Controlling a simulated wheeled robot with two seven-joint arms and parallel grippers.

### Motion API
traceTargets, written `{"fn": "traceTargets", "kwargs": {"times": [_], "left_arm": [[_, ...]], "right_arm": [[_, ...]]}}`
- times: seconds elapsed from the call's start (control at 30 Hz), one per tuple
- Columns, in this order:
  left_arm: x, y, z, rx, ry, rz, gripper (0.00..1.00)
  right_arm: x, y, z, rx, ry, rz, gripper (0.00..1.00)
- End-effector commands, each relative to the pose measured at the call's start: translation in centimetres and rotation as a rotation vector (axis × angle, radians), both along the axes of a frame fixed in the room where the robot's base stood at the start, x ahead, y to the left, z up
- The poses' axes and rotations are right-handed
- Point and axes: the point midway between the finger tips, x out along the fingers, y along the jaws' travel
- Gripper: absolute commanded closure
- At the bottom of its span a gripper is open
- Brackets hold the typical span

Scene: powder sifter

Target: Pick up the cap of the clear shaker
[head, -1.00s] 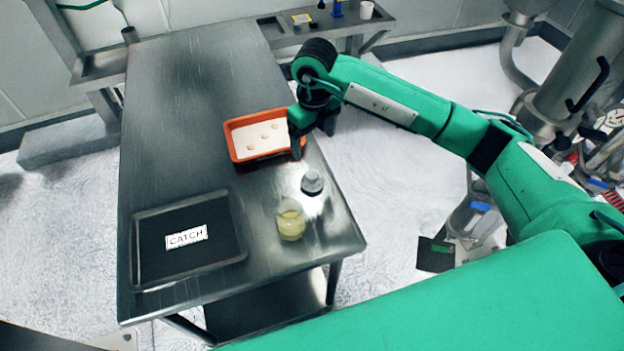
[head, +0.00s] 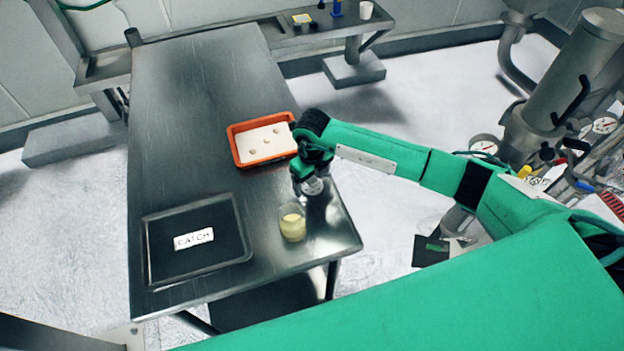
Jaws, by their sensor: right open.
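The grey, round cap (head: 313,187) shows near the right edge of the steel table, partly hidden by my right gripper. I cannot clearly tell the clear body of the shaker from the bright glare around it. My right gripper (head: 308,183) is open, pointing down, with its fingers around or just above the cap. Whether the fingers touch the cap cannot be told. A clear beaker (head: 293,226) with pale yellow contents stands just below the cap in the picture. My left gripper is not in view.
An orange tray (head: 238,148) with white powder and a few small lumps lies behind the gripper. A black tray (head: 160,272) labelled CATCH lies at the front left. The steel table (head: 190,110) is clear at the back and middle.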

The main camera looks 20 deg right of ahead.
Motion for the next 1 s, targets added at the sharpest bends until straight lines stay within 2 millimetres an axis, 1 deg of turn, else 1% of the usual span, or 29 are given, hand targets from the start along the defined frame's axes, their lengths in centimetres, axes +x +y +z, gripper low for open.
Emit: {"fn": "traceTargets", "kwargs": {"times": [0.1, 0.27, 0.3, 0.37, 0.4, 0.47, 0.5, 0.53, 0.87, 1.0], "left_arm": [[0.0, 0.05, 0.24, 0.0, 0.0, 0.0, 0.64], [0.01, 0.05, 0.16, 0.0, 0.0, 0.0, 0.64], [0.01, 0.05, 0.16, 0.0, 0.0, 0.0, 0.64], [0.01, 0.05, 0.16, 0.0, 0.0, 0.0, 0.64], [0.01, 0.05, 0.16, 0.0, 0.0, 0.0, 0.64], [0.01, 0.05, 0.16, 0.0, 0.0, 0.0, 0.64], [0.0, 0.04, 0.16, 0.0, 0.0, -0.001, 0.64], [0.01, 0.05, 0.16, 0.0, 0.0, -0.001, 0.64], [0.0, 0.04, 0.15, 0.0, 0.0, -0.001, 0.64], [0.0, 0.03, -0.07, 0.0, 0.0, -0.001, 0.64]], "right_arm": [[-0.01, 0.0, -0.5, 0.0, 0.0, 0.0, 0.17], [0.0, -0.01, -0.57, 0.0, 0.0, 0.0, 0.17], [0.0, -0.01, -0.57, 0.0, 0.0, 0.0, 0.21], [0.01, -0.02, -0.56, 0.0, 0.0, 0.0, 0.33], [0.01, -0.02, -0.55, 0.0, 0.0, 0.0, 0.41], [0.01, -0.02, -0.55, 0.0, 0.0, 0.0, 0.53], [0.01, -0.02, -0.54, 0.0, 0.0, 0.0, 0.6], [0.01, -0.02, -0.54, 0.0, 0.0, 0.0, 0.65], [0.02, -0.02, -0.5, 0.0, -0.001, 0.0, 0.66], [0.08, -0.02, -0.1, 0.001, -0.002, 0.0, 0.66]]}}
